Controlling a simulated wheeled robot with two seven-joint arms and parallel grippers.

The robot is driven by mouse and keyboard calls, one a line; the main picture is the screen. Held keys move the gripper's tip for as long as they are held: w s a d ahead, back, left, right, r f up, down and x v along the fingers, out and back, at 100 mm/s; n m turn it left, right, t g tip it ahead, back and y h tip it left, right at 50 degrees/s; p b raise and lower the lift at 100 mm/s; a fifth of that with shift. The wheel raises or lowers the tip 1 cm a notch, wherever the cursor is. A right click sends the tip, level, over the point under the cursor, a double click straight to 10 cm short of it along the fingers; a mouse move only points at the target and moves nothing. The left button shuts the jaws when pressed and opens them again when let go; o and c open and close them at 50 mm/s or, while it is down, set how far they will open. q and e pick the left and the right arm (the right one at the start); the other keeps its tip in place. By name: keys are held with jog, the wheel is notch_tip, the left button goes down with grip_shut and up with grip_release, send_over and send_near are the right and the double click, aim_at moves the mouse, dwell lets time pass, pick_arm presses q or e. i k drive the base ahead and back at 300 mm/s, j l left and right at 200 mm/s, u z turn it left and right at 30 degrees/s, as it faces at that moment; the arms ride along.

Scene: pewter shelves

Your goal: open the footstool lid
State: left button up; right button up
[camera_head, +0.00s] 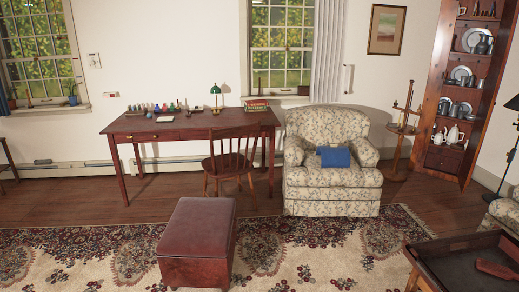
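The footstool (195,268) stands on the patterned rug in the lower middle of the head view. It is a dark wooden box with a reddish-brown padded lid (200,226) on top. The lid lies flat and shut on the box. Neither of my grippers shows in this view.
A wooden desk (165,129) with a spindle-back chair (229,160) stands behind the footstool. A floral armchair (333,190) holding a blue item (334,156) is behind right. A tray table (452,262) is at lower right. The rug (90,258) left of the footstool is clear.

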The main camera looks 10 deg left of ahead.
aim_at(197, 226)
jog(key=i+l+u, duration=0.35)
jog(key=l, duration=0.3)
jog(key=i+l+u, duration=0.2)
jog(key=l, duration=0.15)
jog(key=l+u, duration=0.2)
jog(key=l, duration=0.15)
jog(key=l+u, duration=0.15)
jog(key=l, duration=0.25)
jog(key=i+z, duration=0.3)
jog(key=i, duration=0.3)
jog(key=i+z, duration=0.3)
jog(key=i, duration=0.25)
jog(key=i+j+z, duration=0.35)
jog(key=i, duration=0.2)
